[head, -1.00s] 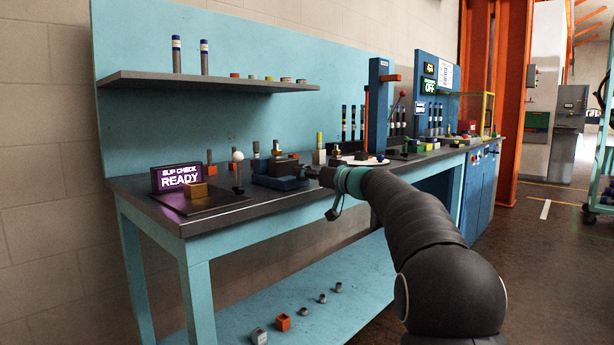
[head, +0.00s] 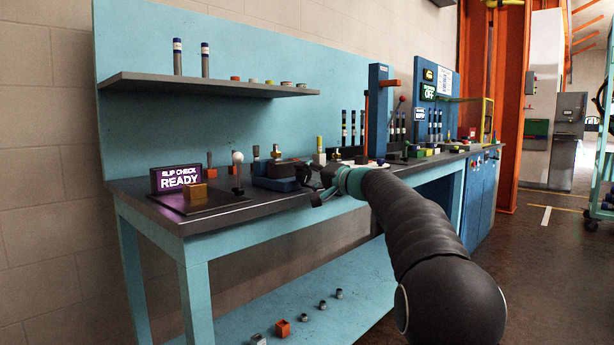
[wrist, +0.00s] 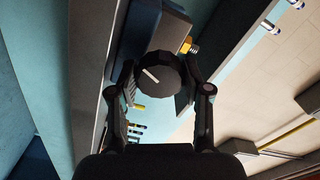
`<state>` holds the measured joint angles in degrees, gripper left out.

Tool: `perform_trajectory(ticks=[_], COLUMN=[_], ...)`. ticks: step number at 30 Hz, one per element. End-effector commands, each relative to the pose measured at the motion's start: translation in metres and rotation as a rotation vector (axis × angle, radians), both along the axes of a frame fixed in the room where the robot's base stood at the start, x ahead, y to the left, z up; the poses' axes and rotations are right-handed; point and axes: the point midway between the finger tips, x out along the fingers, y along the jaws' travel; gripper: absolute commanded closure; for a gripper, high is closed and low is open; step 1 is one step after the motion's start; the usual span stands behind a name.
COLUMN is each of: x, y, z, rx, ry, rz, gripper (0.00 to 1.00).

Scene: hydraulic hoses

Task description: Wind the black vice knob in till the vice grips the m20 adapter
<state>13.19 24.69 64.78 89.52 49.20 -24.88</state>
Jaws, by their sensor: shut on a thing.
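The black vice knob (wrist: 158,77) faces the camera in the wrist view, with a white line pointing to its upper left. My gripper (wrist: 162,85) has one finger on each side of the knob and is shut on it. In the head view my gripper (head: 318,185) reaches the vice from the right. The blue vice (head: 276,180) sits on the bench near its front edge, with a dark block on top. A small brass fitting, probably the m20 adapter (wrist: 190,46), shows behind the knob in the wrist view. Whether the jaws touch it is hidden.
A white-ball lever (head: 238,160) stands left of the vice. Behind are upright hoses and a blue post (head: 376,110). The floor in front is open.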

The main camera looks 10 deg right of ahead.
Motion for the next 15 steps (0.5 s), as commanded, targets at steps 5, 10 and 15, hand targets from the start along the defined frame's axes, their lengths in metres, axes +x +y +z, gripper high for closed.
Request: perform_trajectory(ticks=[5, 10, 15], x=[0.0003, 0.0004, 0.0003], y=[-0.0011, -0.0012, -0.0012], z=[0.0016, 0.0015, 0.0015], rx=[0.126, 0.228, 0.301], ry=[0.091, 0.165, 0.217], rz=[-0.003, -0.003, -0.004], gripper=[0.86, 0.86, 0.86])
